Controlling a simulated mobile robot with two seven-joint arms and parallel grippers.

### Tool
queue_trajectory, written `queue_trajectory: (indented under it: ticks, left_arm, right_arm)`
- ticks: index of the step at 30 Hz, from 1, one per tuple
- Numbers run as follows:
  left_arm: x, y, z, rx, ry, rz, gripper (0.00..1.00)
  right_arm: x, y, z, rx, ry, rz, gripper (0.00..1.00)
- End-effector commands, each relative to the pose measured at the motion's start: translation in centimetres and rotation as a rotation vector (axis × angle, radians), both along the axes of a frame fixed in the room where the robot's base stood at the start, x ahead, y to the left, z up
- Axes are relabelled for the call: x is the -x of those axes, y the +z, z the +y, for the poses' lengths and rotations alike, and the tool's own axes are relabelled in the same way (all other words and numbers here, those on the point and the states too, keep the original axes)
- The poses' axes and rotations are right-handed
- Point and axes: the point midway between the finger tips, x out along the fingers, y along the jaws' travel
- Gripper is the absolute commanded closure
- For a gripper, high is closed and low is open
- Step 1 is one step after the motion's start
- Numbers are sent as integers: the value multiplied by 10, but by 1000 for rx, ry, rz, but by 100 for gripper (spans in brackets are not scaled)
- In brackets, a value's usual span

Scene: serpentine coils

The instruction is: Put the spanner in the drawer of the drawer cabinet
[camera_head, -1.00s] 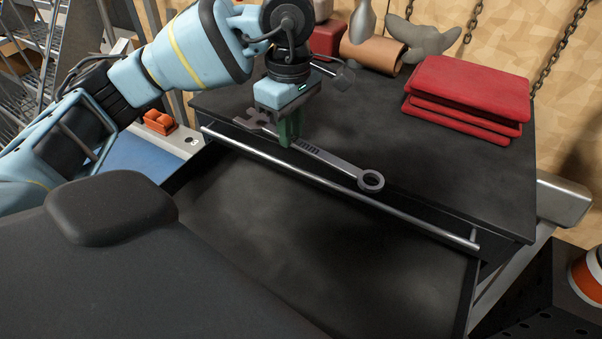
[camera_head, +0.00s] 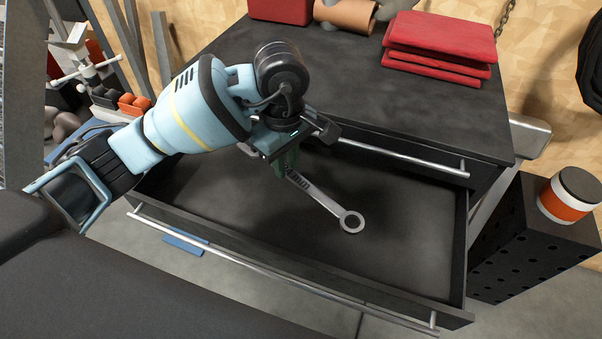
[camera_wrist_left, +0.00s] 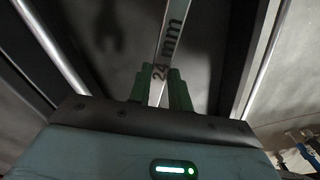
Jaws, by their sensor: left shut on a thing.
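The grey spanner (camera_head: 325,203) is held over the open drawer (camera_head: 400,245) of the black drawer cabinet (camera_head: 330,85). Its ring end points to the lower right in the head view, and its other end is partly hidden by my gripper. My left gripper (camera_head: 287,168) is shut on the spanner's shaft. In the left wrist view the green fingers (camera_wrist_left: 160,90) close around the shaft (camera_wrist_left: 170,45), which reads "24 mm". A spanner-shaped shadow lies on the surface below, so the spanner appears to be above the drawer floor. My right gripper is not in view.
Folded red cloths (camera_head: 440,40) lie on the cabinet top, with a red box (camera_head: 280,10) and an orange-brown roll (camera_head: 345,13) behind. A black perforated block (camera_head: 520,240) carrying an orange-and-white can (camera_head: 568,195) stands right of the drawer. The drawer interior looks empty.

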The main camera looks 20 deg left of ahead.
Motion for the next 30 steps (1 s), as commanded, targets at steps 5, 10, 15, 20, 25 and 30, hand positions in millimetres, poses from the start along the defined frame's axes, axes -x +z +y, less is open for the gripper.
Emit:
queue_trajectory:
  ticks: [5,10,15,20,25,30]
  left_arm:
    - [-1,0,-2,1,18,0,100]
    - [-1,-8,-2,1,19,0,100]
    - [0,-37,-2,2,19,3,100]
    - [-1,-58,-2,2,20,0,100]
    - [-2,-63,-2,2,18,-2,100]
    - [-1,-69,-2,1,19,0,100]
  right_arm:
    - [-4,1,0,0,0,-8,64]
    - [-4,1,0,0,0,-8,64]
    - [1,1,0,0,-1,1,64]
    - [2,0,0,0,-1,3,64]
    - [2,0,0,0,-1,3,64]
    - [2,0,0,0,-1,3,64]
